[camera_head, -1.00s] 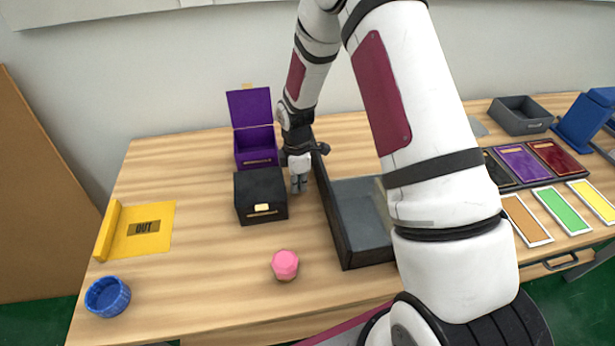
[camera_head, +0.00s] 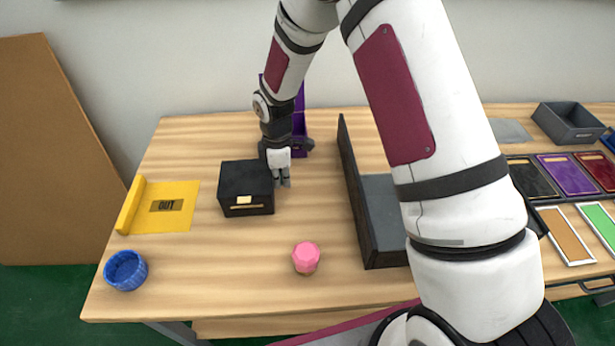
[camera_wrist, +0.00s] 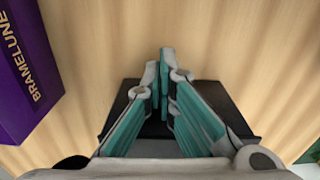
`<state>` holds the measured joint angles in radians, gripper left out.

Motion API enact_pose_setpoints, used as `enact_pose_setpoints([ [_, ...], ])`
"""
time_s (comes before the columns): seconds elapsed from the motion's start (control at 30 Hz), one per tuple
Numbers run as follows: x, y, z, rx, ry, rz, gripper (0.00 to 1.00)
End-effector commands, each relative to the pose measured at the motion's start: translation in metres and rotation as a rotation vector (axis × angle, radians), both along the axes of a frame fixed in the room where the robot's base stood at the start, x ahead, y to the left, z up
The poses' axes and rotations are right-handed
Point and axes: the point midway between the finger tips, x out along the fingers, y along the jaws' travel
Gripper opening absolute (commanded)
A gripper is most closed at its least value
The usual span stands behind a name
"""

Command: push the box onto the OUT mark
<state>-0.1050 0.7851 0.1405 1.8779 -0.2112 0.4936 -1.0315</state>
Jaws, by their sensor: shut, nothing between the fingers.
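The black box (camera_head: 246,190) with a gold label on its front stands closed on the table. It also shows beneath my fingers in the wrist view (camera_wrist: 228,108). The yellow OUT mark (camera_head: 180,190) lies to its left, with a narrow strip of bare wood between them. My gripper (camera_head: 284,182) is shut and empty, pointing down at the right side of the box. Its fingertips are close together in the wrist view (camera_wrist: 165,58). I cannot tell whether the fingers touch the box.
A purple box (camera_head: 299,135) stands behind my gripper, partly hidden; its side reads BRAMELUNE in the wrist view (camera_wrist: 30,70). A grey open tray (camera_head: 350,200) stands to the right. A pink cap (camera_head: 306,256) and a blue ring-shaped cup (camera_head: 125,270) are at the front.

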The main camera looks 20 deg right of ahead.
Motion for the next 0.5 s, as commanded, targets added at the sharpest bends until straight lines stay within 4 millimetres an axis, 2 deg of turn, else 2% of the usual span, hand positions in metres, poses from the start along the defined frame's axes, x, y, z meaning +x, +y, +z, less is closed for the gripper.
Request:
enact_pose_setpoints([
  [0.03,0.005,0.018,-0.003,0.002,-0.003,0.008,0.0],
  [0.1,0.009,0.038,-0.003,0.001,-0.004,0.007,0.0],
  [0.5,0.024,0.15,-0.004,0.003,-0.003,0.006,0.0],
])
